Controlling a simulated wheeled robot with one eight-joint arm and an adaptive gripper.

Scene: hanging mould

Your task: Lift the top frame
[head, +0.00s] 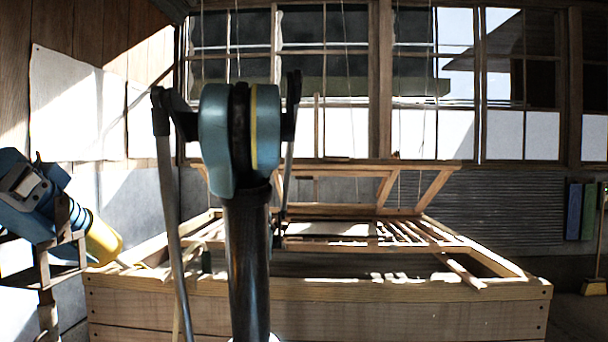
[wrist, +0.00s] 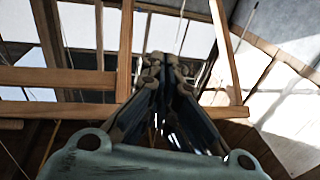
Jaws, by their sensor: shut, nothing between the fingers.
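The top frame (head: 430,164) is a light wooden frame that stands raised and tilted above the vat in the head view. Its slanted side bar (head: 434,188) runs down towards the slatted lower frame (head: 440,247). In the wrist view, wooden bars (wrist: 60,77) cross behind and beside my gripper (wrist: 163,62). My gripper's fingers are together and hold nothing. The fingertips overlap the gap between the bars in that view; I cannot tell whether they touch wood. In the head view my arm covers part of the frames, and the gripper is mostly hidden behind it.
A wooden vat (head: 320,315) stands below the frames. Thin cords (head: 346,60) hang from above before the windows (head: 410,130). A blue and yellow machine (head: 100,240) stands at the left. A broom (head: 593,287) leans at the far right.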

